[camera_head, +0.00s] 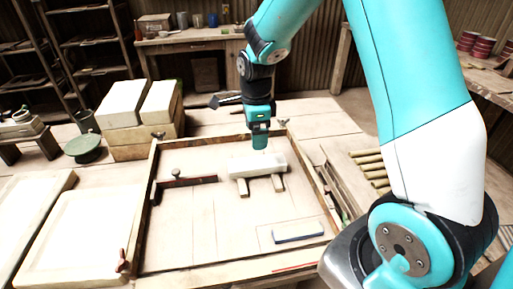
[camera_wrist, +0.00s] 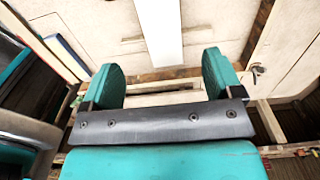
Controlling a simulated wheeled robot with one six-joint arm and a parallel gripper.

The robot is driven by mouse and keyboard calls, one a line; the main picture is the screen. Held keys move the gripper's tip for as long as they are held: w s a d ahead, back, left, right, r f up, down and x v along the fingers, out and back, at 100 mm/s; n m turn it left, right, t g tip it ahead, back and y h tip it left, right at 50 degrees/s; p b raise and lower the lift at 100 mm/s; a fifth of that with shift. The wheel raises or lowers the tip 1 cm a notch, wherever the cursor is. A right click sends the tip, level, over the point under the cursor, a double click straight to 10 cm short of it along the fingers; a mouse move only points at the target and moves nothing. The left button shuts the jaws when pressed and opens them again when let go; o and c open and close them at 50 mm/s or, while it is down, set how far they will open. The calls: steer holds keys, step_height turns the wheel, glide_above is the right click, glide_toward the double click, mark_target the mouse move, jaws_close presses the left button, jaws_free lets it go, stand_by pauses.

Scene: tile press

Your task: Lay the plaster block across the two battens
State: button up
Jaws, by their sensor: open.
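The pale plaster block (camera_head: 262,165) lies flat in the framed wooden tray, across two short battens. The left batten (camera_head: 242,187) and the right batten (camera_head: 278,184) stick out from under its front side, apart from each other. My gripper (camera_head: 260,146) is above the block near its back side, pointing down. In the wrist view my gripper (camera_wrist: 163,72) has its two teal fingers wide apart with nothing clamped between them. The block (camera_wrist: 158,28) shows there as a white strip running away beyond the fingers. How close the fingers are to the block is unclear.
A blue-edged tool (camera_head: 298,236) lies at the tray's front right. A dark red strip (camera_head: 187,182) with a knob lies at its left. The tray's rim (camera_head: 148,200) surrounds them. Large pale blocks (camera_head: 122,103) are stacked behind left. The tray's front middle is clear.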

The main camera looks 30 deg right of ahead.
steer(key=s+a+r+n+y, duration=0.2)
steer(key=s+a+r+n, duration=0.8)
steer(key=n, duration=0.4)
steer(key=s+a+r+n+y, duration=0.1)
steer(key=s+a+n, duration=0.2)
steer(key=s+n, duration=0.4)
steer(key=s+a+r+n+y, duration=0.1)
steer(key=s+a+r+n, duration=0.1)
steer(key=s+a+n, duration=0.2)
steer(key=s+n, duration=0.2)
steer(key=n, duration=0.2)
steer(key=shift+s+a+r+n, duration=0.15)
steer(key=shift+s+r+n, duration=0.1)
steer(key=shift+s+n, duration=0.15)
